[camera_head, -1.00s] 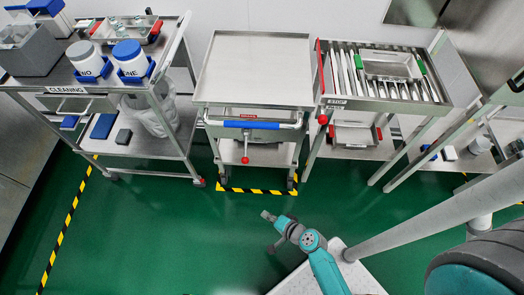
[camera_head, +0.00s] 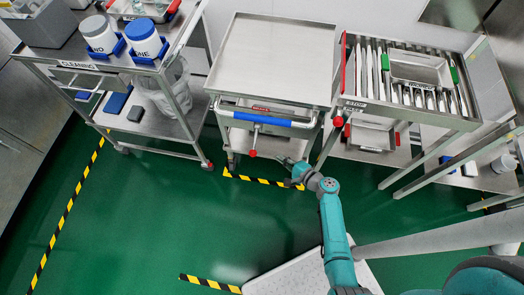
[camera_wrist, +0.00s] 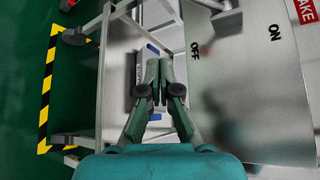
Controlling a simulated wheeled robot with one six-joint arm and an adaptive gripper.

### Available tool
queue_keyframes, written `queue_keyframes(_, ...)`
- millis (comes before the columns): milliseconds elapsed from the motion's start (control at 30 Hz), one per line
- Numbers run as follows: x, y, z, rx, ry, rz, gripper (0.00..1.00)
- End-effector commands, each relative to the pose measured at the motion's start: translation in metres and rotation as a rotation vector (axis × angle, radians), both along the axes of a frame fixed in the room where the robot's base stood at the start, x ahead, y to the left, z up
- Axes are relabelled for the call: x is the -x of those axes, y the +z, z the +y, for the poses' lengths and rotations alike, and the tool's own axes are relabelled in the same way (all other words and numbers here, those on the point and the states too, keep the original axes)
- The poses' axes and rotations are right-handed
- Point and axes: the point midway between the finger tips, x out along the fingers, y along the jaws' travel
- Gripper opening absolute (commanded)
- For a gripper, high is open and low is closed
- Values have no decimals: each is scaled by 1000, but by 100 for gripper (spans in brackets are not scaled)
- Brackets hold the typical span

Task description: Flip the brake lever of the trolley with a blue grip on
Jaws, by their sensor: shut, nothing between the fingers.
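The trolley (camera_head: 270,60) with the blue grip (camera_head: 262,120) stands in the middle of the head view. Its brake lever (camera_head: 253,153) is a thin shaft ending in a red knob, hanging below the grip. My gripper (camera_head: 281,160) is shut and empty, low at the trolley's front, a little right of the knob. In the wrist view my gripper (camera_wrist: 157,68) has its fingers together. A metal panel (camera_wrist: 245,95) marked OFF and ON, with a red label (camera_wrist: 307,10), lies to their right. I cannot make out the red knob in the wrist view.
A cleaning trolley (camera_head: 75,78) with white tubs stands left. A slatted metal rack (camera_head: 440,117) stands close on the right, with a red-knobbed part (camera_head: 338,121) near my arm. Yellow-black tape (camera_head: 262,180) marks the floor. Green floor is clear to the left.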

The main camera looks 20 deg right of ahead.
Motion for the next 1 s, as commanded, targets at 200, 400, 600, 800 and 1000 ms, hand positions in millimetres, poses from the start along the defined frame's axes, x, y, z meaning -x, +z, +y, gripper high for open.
queue_keyframes(200,-8,-2,2,2,1,-1,0)
queue_keyframes(400,-35,-11,13,2,4,0,0)
queue_keyframes(600,-63,-20,24,2,3,-1,0)
queue_keyframes(800,-82,-27,30,1,2,0,0)
queue_keyframes(1000,-85,-27,40,3,2,1,0)
